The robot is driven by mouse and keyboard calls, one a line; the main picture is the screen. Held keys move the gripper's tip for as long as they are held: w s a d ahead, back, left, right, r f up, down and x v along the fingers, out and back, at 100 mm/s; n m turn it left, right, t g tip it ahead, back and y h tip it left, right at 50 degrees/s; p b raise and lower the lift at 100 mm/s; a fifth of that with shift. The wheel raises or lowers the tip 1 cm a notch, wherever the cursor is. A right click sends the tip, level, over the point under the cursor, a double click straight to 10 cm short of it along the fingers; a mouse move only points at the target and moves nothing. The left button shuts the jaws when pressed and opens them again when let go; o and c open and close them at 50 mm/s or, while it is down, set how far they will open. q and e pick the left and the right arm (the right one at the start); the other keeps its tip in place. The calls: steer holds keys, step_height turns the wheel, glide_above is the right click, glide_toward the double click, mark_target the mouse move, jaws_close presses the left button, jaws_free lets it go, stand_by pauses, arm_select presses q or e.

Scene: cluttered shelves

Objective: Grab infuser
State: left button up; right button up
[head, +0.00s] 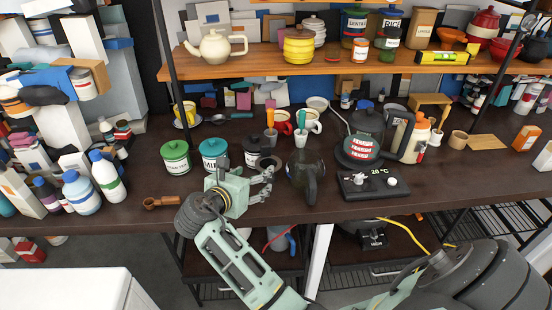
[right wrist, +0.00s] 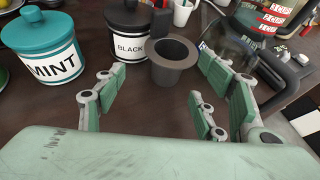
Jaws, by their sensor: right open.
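A dark grey brimmed cup, which looks like the infuser (right wrist: 174,62), stands upright on the table in the right wrist view. In the head view it is small and partly hidden behind my fingers (head: 268,162). My right gripper (head: 269,181) is open, low over the table. In the right wrist view its fingers (right wrist: 165,88) spread to either side, with the infuser just beyond the gap between them. Nothing is held. My left gripper is not in view.
The black-labelled canister (head: 251,148) and teal MINT canister (head: 214,153) stand left of the infuser. A glass jug (head: 306,173) stands close on the right, beside a scale (head: 372,183). Mugs stand behind. A wooden shelf (head: 270,66) runs above. Bare table lies in front.

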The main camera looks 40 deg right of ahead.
mark_target(262, 170)
steer(key=shift+x, duration=0.9)
steer(key=shift+w+d+f, duration=0.1)
steer(key=shift+w+d, duration=0.1)
steer(key=shift+d, duration=0.3)
steer(key=shift+w+d+f, duration=0.1)
steer(key=shift+w+d, duration=0.1)
steer(key=shift+d, duration=0.35)
steer(key=x, duration=0.2)
steer(key=shift+d+f, duration=0.15)
steer(key=shift+d, duration=0.25)
steer(key=shift+w+d+f, duration=0.15)
steer(key=shift+w+d, duration=0.1)
steer(key=c, duration=0.4)
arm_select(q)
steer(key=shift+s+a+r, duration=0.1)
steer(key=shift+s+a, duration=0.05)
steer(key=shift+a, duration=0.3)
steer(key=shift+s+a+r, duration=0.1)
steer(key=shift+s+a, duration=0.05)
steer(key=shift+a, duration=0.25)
arm_select(e)
steer(key=c, duration=0.9)
